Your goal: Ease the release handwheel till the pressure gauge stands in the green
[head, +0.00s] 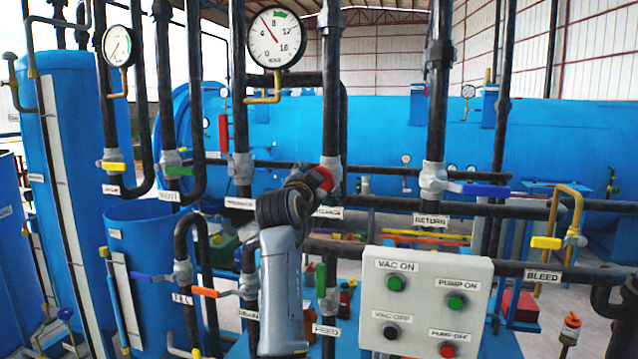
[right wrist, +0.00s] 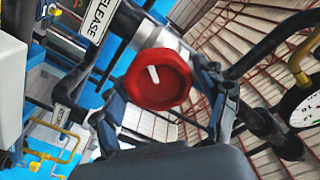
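The red release handwheel (right wrist: 158,79), with a white mark pointing up and slightly left, fills the middle of the right wrist view. My right gripper (right wrist: 163,88) has one finger on each side of it, spread, with small gaps apparent at the rim. In the head view the handwheel (head: 323,180) shows just beyond my dark right wrist, which hides the fingers. The round pressure gauge (head: 275,40) has a green band at its top. Its red needle points up-left, between 4 and 8, left of the green. My left gripper is not in view.
A grey panel (head: 424,302) with VAC and PUMP buttons stands right of my arm. Dark pipes with coloured valve levers, such as the blue RETURN lever (head: 486,190), surround the handwheel. The large blue vessel (head: 370,125) lies behind. A second gauge (head: 117,46) is at upper left.

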